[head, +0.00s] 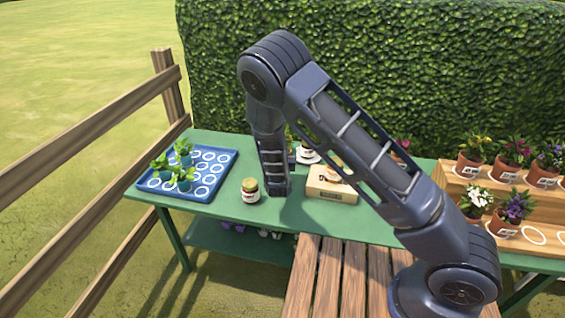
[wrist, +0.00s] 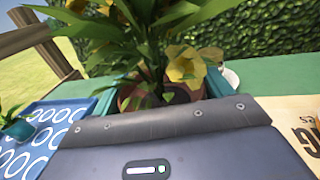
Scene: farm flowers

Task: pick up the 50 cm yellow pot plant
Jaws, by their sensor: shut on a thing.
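The yellow-flowered pot plant (wrist: 184,66) fills the upper middle of the wrist view, with long green leaves and yellow blooms above a terracotta pot (wrist: 178,96). My gripper (wrist: 165,90) is shut on the pot, with a bluish finger on each side of it. The pot's lower part is hidden behind my wrist housing. In the head view my arm comes down over the green table (head: 220,219), and it hides most of the plant and the gripper's fingers. I cannot tell whether the pot touches the table.
A blue tray (head: 226,160) with white rings and several seedlings is at left. A wooden box (head: 329,190) is close at right. Potted flowers (head: 515,151) stand on a wooden stand farther right. A fence (head: 90,150) borders the left.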

